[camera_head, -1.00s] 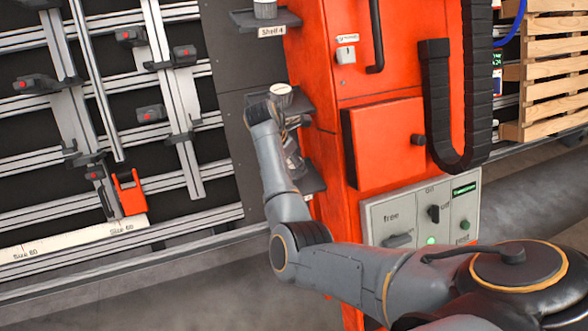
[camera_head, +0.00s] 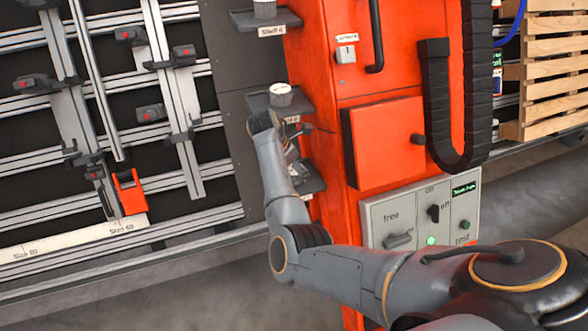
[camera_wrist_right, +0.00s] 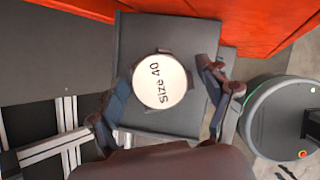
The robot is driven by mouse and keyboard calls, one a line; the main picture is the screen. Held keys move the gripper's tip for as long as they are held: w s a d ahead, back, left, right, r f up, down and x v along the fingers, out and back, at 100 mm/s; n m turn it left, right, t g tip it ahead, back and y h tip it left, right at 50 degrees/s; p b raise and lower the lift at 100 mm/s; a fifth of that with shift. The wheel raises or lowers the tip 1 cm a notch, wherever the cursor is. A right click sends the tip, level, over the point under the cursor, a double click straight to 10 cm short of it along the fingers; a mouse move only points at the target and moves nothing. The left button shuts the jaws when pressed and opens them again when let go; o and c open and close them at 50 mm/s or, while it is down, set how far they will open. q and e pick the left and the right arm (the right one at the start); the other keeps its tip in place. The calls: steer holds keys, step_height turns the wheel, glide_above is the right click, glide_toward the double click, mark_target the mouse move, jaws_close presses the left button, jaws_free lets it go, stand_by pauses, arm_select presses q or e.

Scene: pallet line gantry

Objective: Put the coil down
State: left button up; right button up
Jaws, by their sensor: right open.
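The coil (camera_wrist_right: 161,82), with a pale round top marked "Size 40", stands on a dark grey shelf (camera_wrist_right: 185,32) in the right wrist view. My right gripper (camera_wrist_right: 165,75) is open, with one finger on each side of the coil. The right finger stands clear of it; whether the left finger touches is hard to tell. In the head view my right gripper (camera_head: 293,150) is small and partly hidden by my wrist, at the lower shelf (camera_head: 313,186). My left gripper is not in view.
Another white-topped piece (camera_head: 280,95) stands on the shelf above, and one (camera_head: 265,9) on the top shelf, labelled Shelf 4. The orange machine column (camera_head: 330,150) is close on the right, with a switch panel (camera_head: 420,218). Rails with clamps (camera_head: 175,95) are on the left.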

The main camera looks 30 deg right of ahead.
steer(key=v, duration=1.2)
steer(key=shift+p, duration=0.3)
